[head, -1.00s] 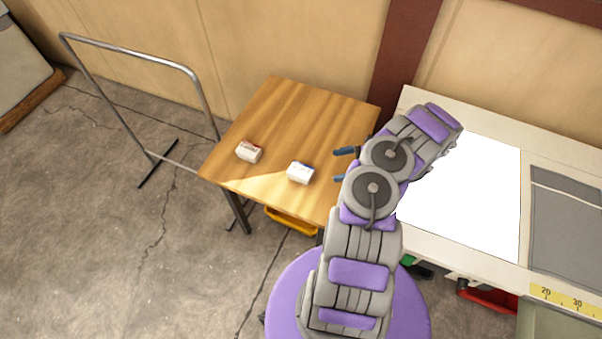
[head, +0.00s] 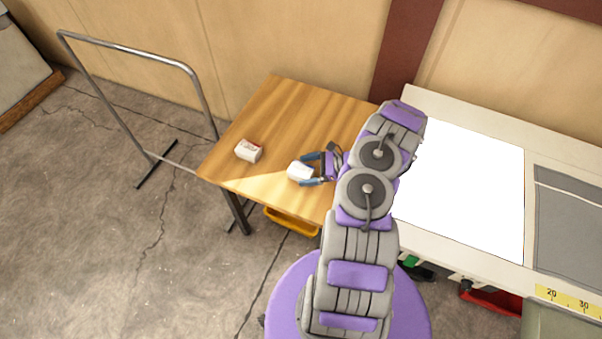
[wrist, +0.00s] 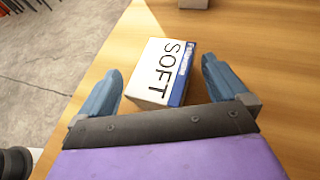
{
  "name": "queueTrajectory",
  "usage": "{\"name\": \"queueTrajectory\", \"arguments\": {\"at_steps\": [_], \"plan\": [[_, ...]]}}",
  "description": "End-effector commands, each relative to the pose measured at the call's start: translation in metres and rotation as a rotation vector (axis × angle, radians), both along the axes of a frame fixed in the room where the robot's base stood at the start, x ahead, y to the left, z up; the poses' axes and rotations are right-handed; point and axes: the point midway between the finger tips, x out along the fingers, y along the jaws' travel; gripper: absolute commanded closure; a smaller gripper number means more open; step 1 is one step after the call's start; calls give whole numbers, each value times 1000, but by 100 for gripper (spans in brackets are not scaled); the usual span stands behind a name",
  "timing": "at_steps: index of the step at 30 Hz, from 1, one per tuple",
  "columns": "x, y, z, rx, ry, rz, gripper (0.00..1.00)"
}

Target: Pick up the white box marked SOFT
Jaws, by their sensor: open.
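The white box marked SOFT (wrist: 162,73) lies on the wooden table in the wrist view, with a blue band along its right side. In the head view the box (head: 298,172) is near the table's front edge. My gripper (head: 314,170) is open, its blue fingers at the box's right end. In the wrist view my gripper (wrist: 160,85) has one finger on each side of the box, with a gap on both sides. The box is not gripped.
A second white box with red marking (head: 249,151) sits to the left on the wooden table (head: 290,110). A metal rail frame (head: 130,48) stands left of the table. A pale bench (head: 415,105) with a white sheet is on the right.

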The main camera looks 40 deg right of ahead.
Motion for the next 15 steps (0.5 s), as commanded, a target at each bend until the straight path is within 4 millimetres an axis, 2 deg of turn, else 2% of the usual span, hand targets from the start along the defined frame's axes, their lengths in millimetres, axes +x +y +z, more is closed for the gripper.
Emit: {"name": "queueTrajectory", "arguments": {"at_steps": [8, 15], "plan": [[2, 1, -1, 1, -1, -1, 0], [2, 1, -1, 0, -2, -1, 23]]}}
